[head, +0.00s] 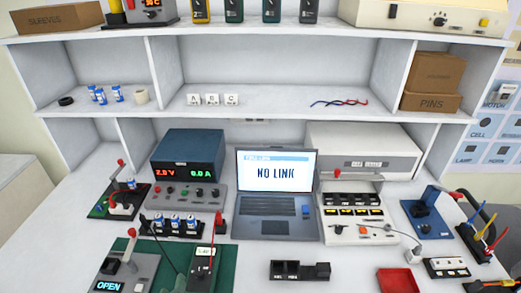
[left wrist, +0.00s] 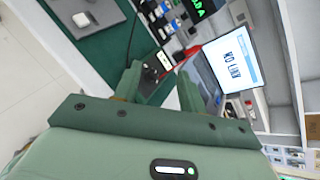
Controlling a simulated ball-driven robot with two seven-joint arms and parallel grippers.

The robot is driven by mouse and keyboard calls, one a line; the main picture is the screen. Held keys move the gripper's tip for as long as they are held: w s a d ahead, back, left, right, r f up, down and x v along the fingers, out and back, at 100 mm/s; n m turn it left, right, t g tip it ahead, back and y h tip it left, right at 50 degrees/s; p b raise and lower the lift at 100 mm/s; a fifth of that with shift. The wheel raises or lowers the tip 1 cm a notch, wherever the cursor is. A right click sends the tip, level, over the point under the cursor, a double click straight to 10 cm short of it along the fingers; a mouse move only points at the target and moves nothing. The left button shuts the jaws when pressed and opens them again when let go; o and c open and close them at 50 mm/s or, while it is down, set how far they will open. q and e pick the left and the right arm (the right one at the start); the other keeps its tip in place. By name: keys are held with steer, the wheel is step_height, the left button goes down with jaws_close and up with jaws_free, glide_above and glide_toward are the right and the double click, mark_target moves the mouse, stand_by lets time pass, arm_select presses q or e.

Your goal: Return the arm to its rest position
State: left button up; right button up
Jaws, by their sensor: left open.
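My left gripper (left wrist: 158,78) shows in the left wrist view, with its green palm across the bottom and its two fingers reaching up. The fingers are apart and nothing is between them. Beyond the fingertips lie the bench, a small device with a pale screen (left wrist: 165,60) and the laptop (left wrist: 230,55). I cannot tell the exact height of the fingers above the bench. I cannot make out either gripper in the head view, and my right gripper shows in neither view.
In the head view the laptop (head: 275,190) reads NO LINK, with a blue power supply (head: 188,155) to its left and a white instrument (head: 362,150) to its right. A green mat (head: 222,262), a black block (head: 299,270) and a red tray (head: 397,280) lie in front. Shelves stand behind.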

arm_select(q)
steer(key=s+a+r+n+g+y, duration=0.1)
steer(key=s+a+r+n+g, duration=0.3)
steer(key=n, duration=0.5)
steer(key=s+a+r+n+g+y, duration=0.1)
steer(key=s+a+r+n, duration=0.1)
steer(key=s+a+n, duration=0.6)
steer(key=s+d+f+n+g+h, duration=0.15)
steer(key=d+f, duration=0.25)
steer(key=f, duration=0.9)
steer(key=s+d+f+n+g+h, duration=0.15)
steer(key=d+f, duration=0.25)
steer(key=f, duration=1)
steer(key=s+f+n+g+h+b, duration=0.1)
steer(key=s+f+n+g, duration=0.1)
steer(key=s+f, duration=1.4)
steer(key=s+g, duration=0.1)
steer(key=s, duration=0.3)
steer(key=shift+a+n+h+b, duration=0.15)
steer(key=shift+n+h+b, duration=0.15)
steer(key=shift+f, duration=0.1)
